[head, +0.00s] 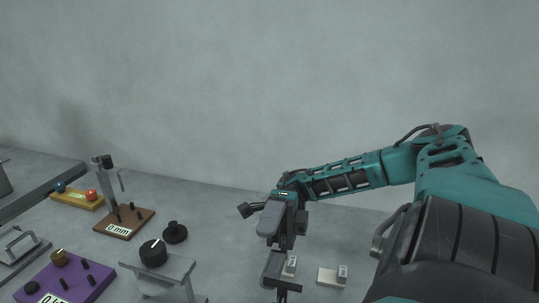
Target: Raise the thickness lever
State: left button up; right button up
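A thickness gauge with a brown base (124,224) marked "0 mm" stands on the table left of centre. It has an upright grey post with a dark head (103,162), and a thin lever (121,180) hangs beside the head on its right side. My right gripper (281,286) points down at lower centre, far to the right of the gauge. Its fingers are seen edge-on, partly cut off by the bottom edge, so their opening and any contact are unclear. My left gripper is out of view.
Two small switch blocks stand by my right gripper, one partly hidden (290,266) and one on a pale plate (332,279). A black knob on a grey stand (153,253), a black round piece (175,232), a purple box (66,280) and a yellow block (77,198) surround the gauge.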

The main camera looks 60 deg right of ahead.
jog(key=shift+n+g+y, duration=0.4)
jog(key=shift+g+y, duration=0.1)
jog(key=shift+y, duration=0.3)
jog(key=r, duration=0.4)
jog(key=r+p, duration=0.1)
jog(key=r, duration=0.9)
jog(key=shift+s+r+p, duration=0.15)
jog(key=shift+s+p, duration=0.1)
jog(key=shift+p, duration=0.1)
jog(key=c, duration=0.7)
jog(key=shift+w+r, duration=0.1)
jog(key=shift+r, duration=0.55)
jog(key=shift+c, duration=0.2)
